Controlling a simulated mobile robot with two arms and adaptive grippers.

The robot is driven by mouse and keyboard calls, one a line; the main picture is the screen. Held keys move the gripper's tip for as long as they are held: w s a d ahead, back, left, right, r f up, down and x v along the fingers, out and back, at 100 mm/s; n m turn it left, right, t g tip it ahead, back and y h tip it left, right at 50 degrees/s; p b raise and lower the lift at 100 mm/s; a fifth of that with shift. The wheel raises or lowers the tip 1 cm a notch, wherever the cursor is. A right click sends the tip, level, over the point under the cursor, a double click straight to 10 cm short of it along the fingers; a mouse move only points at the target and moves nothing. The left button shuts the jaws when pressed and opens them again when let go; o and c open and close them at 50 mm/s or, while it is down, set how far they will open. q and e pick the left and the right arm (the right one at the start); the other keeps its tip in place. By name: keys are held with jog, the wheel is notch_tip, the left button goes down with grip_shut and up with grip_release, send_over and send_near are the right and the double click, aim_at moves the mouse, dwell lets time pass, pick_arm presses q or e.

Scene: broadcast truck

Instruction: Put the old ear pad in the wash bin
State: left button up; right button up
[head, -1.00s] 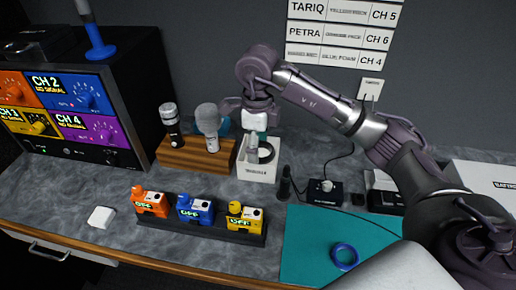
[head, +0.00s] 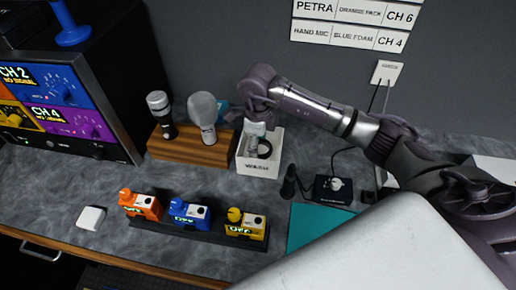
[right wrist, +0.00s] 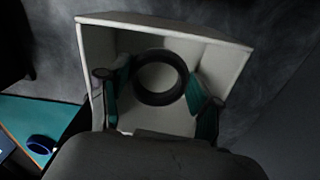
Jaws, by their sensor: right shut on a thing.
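The wash bin (head: 258,168) is a small white open box at the back of the counter, with a label on its front. The old ear pad (head: 265,150), a black ring, shows inside its opening. It also shows in the right wrist view (right wrist: 160,103), between teal finger pads and within the bin walls (right wrist: 222,50). My right gripper (head: 256,138) points down into the bin and is shut on the ear pad. I cannot tell whether the pad touches the bin floor. My left gripper is not in view.
A wooden block (head: 190,148) with two microphones stands left of the bin. Several coloured packs sit in a dark rack (head: 190,232) in front. A black stub (head: 289,182) and a small black box (head: 333,190) are to the right. A blue ring (right wrist: 40,144) lies on the teal mat (right wrist: 25,112).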

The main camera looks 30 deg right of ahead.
notch_tip(320, 180, down, 4)
jog(key=shift+r+p, duration=0.25)
jog(key=shift+p, duration=0.1)
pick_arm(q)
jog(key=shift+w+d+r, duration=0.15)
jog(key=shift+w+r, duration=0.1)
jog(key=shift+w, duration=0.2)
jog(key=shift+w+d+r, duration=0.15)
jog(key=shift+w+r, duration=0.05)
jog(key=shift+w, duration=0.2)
pick_arm(e)
jog(key=shift+f, duration=0.15)
jog(key=o, duration=0.6)
jog(key=shift+c, duration=0.2)
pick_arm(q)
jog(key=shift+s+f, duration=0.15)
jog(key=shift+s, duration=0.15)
